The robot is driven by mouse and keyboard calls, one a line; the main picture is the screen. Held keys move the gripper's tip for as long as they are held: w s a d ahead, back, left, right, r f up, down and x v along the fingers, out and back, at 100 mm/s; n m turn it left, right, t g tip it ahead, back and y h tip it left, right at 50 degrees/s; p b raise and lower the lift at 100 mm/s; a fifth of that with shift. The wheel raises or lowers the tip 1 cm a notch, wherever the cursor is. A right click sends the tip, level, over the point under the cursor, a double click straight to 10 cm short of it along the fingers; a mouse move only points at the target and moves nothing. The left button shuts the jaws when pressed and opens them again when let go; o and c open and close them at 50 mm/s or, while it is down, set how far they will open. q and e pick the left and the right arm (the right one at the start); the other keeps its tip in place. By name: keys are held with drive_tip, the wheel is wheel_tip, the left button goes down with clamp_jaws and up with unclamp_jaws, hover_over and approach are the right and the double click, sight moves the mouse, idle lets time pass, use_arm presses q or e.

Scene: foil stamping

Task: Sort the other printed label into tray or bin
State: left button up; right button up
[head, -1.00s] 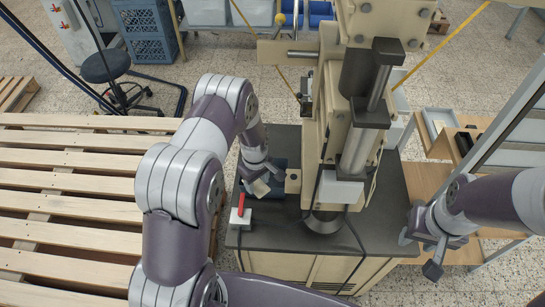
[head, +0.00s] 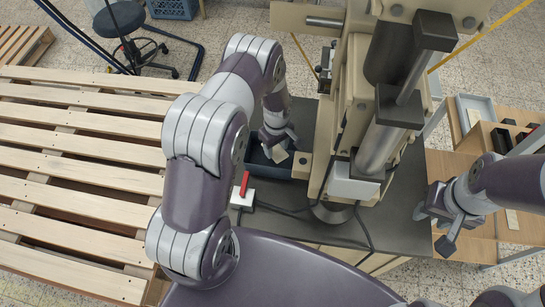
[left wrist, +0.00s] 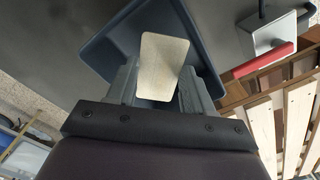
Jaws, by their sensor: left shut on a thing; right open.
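My left gripper (head: 277,146) is shut on a small cream printed label (head: 281,156). The label also shows between the fingers in the left wrist view (left wrist: 163,62). The gripper holds it over a dark blue bin (head: 286,172), which lies beneath it in the left wrist view (left wrist: 103,48). I cannot tell how high the label is above the bin floor. The gripper and arm hide part of the bin. My right gripper (head: 444,222) is open and empty, right of the dark bench. A pale grey tray (head: 476,108) stands on the wooden table at the right.
The stamping press (head: 375,110) stands right of the bin on the dark bench (head: 345,233). A red-handled switch (head: 244,190) sits in front of the bin, with a cable nearby. Wooden pallets (head: 80,180) fill the left. A brown organiser (head: 485,137) stands by the tray.

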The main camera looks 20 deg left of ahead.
use_arm(q)
drive_tip(key=shift+s+r, duration=0.15)
drive_tip(key=shift+s, duration=0.05)
drive_tip(key=o, duration=1.1)
drive_tip(key=shift+s+r, duration=0.1)
drive_tip(key=shift+s, duration=0.05)
drive_tip(key=shift+c, duration=0.2)
drive_tip(key=shift+w, duration=0.25)
wheel_tip(320, 180, up, 12)
drive_tip(key=b, duration=0.2)
drive_tip(key=shift+r, duration=0.25)
use_arm(e)
drive_tip(key=shift+s+f, duration=0.25)
drive_tip(key=shift+f, duration=0.85)
